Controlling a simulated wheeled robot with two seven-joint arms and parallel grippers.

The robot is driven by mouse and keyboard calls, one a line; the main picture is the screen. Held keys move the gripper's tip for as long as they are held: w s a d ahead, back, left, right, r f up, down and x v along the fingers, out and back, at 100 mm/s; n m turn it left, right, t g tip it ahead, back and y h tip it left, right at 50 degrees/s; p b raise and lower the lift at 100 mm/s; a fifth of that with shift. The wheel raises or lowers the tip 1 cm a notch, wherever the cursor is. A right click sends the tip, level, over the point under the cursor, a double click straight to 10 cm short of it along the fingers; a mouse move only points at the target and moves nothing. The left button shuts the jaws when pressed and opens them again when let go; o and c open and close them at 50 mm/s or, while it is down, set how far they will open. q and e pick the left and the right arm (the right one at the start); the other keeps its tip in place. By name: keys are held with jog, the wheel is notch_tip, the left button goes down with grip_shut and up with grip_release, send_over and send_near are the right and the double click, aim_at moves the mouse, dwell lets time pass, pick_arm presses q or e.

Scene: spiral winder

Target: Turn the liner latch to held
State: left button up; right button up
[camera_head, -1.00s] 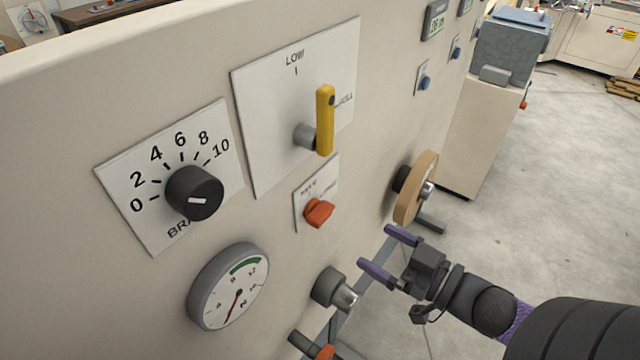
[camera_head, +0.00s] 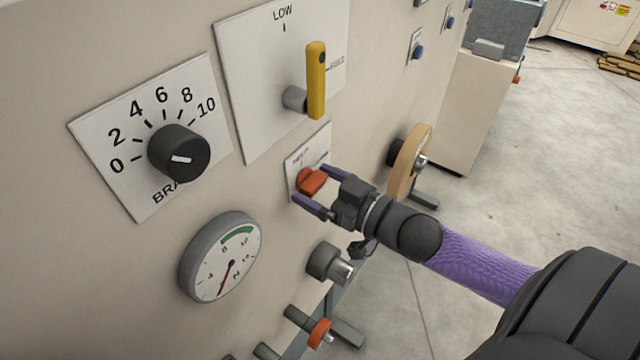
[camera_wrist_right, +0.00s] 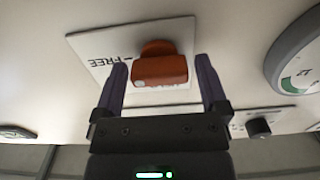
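The liner latch is an orange-red knob (camera_head: 311,181) on a small white plate (camera_head: 298,163), below the yellow lever in the head view. In the right wrist view the knob (camera_wrist_right: 160,68) sits in front of the plate (camera_wrist_right: 92,48), where the word FREE shows; other lettering is hidden. My right gripper (camera_head: 308,187) is at the knob, with its purple fingers open on either side. In the right wrist view the gripper (camera_wrist_right: 163,82) shows a gap between each finger and the knob. My left gripper is not in view.
A yellow lever (camera_head: 316,80) stands just above the latch. A black brake dial (camera_head: 179,153) and a round gauge (camera_head: 221,257) are to the left. A grey knob with a metal end (camera_head: 330,264) lies below, and a tan handwheel (camera_head: 409,162) to the right.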

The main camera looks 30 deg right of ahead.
jog(key=c, duration=1)
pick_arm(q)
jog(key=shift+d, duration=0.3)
